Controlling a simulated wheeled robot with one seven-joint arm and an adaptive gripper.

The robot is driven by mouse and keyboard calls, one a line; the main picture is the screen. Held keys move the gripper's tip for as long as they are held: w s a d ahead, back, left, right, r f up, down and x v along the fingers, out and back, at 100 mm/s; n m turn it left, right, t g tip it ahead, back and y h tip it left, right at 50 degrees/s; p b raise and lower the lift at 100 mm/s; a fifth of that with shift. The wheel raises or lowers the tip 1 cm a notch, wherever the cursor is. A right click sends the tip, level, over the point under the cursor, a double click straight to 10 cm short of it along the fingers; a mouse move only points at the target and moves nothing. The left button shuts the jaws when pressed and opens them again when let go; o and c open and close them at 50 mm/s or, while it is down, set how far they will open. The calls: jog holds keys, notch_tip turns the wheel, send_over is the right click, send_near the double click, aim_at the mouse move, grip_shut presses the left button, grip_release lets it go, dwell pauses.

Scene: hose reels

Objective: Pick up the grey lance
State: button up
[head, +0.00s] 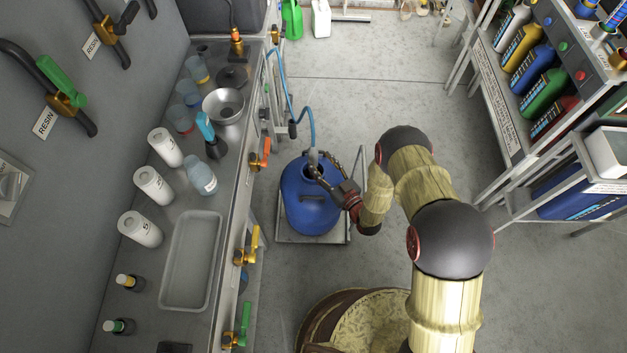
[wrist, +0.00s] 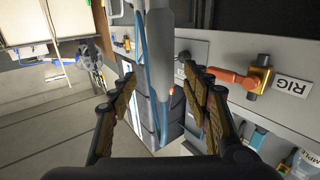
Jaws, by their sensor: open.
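The grey lance (head: 313,158) stands up from the top of a blue drum (head: 308,212), with a blue hose (head: 309,118) running from it. In the head view my gripper (head: 314,171) is at the lance, just above the drum's top. In the wrist view the lance (wrist: 159,62) runs down the middle, between the two fingers of my gripper (wrist: 165,98). The fingers are apart, with gaps visible on both sides of the lance. The lance's lower end is hidden in the drum.
The drum stands on a grey metal platform (head: 285,239). A workbench with orange (head: 261,154) and yellow (head: 247,246) valve handles runs close to its left. A bottle rack (head: 508,110) stands at the right. Floor is clear behind the drum.

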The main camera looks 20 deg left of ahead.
aim_at(316, 158)
jog(key=w+a+b, duration=0.1)
jog(key=w+a+f+b, duration=0.1)
jog(key=a, duration=0.1)
jog(key=shift+w+a, duration=0.2)
jog(key=shift+w, duration=0.05)
jog(key=shift+w+a, duration=0.25)
jog(key=shift+a, duration=0.05)
jog(key=shift+r, duration=0.1)
jog(key=shift+c, duration=0.3)
jog(key=c, duration=1.1)
grip_shut()
